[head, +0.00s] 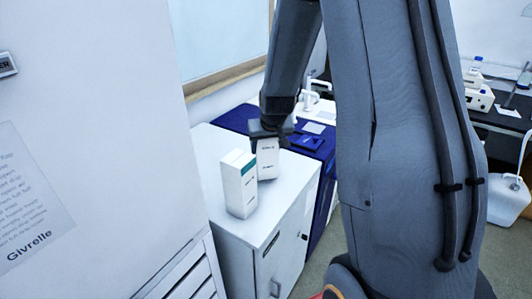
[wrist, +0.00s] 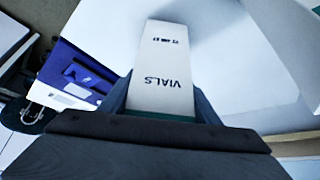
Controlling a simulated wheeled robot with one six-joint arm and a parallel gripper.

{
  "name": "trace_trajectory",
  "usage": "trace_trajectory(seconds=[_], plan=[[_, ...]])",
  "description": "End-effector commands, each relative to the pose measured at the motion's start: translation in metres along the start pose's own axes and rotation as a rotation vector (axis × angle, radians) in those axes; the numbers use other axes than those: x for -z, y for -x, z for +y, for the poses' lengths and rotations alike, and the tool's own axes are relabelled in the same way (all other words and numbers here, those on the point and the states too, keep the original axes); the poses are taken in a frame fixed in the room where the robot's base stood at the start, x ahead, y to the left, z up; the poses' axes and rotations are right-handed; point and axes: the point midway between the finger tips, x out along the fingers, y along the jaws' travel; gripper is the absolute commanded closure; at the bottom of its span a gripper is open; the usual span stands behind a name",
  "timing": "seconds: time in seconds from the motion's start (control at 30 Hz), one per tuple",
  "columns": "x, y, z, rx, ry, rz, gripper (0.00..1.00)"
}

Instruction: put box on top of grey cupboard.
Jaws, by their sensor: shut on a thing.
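My gripper (head: 270,130) points down over the grey cupboard (head: 262,226) and is shut on a white box (head: 268,160). In the wrist view the held box (wrist: 165,65) reads "VIALS" and sits between the fingers (wrist: 160,105). The held box is upright, at or just above the cupboard top; I cannot tell whether it touches. A second white box with a green band (head: 239,186) stands upright on the cupboard top, in front and to the left of the held one, partly overlapping it in the head view.
A tall white cabinet (head: 95,130) stands close at the left. A blue unit (head: 318,150) with equipment adjoins the cupboard at the back right. A dark bench (head: 505,112) with instruments and a white jug (head: 509,198) are at far right. The cupboard top's front is clear.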

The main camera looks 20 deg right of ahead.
Motion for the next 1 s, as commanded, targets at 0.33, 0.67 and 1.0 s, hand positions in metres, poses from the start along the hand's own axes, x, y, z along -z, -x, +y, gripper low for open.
trace_trajectory(seconds=[0.33, 0.67, 1.0], plan=[[-0.0065, -0.0117, 0.0001, -0.001, -0.001, 0.000, 0.72], [-0.0085, -0.0155, -0.0002, 0.000, -0.001, 0.000, 0.72], [-0.0084, -0.0143, -0.0003, 0.000, 0.000, -0.001, 0.25]])
